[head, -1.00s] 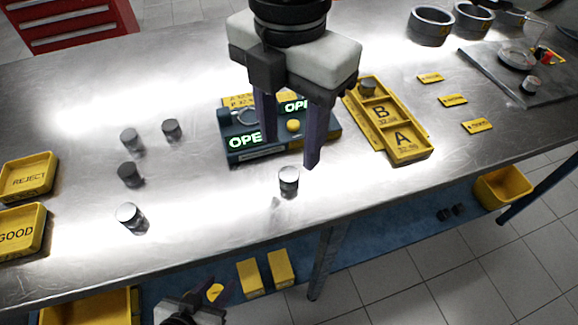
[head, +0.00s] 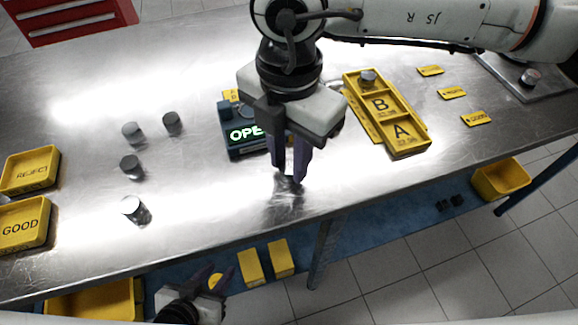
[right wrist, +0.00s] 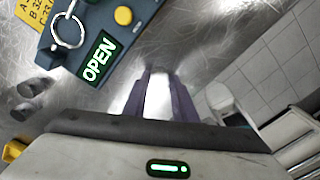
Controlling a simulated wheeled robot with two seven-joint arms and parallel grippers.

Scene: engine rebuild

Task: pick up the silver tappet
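My right gripper (head: 289,178) points down at the front middle of the steel table, its purple fingers drawn close together around the silver tappet. The tappet is mostly hidden by the fingers in the head view. In the right wrist view, a bright silver surface (right wrist: 158,96) fills the narrow gap between the fingers, and they appear to touch it. My left gripper (head: 217,279) is open and empty in front of the table's edge, low in the head view. Other grey tappets (head: 131,167) stand on the left of the table.
A dark gauge block with a lit OPEN sign (head: 243,134) stands just behind the right gripper. A yellow lettered tray (head: 405,152) lies to its right. Yellow REJECT (head: 30,170) and GOOD (head: 24,228) trays are at the far left.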

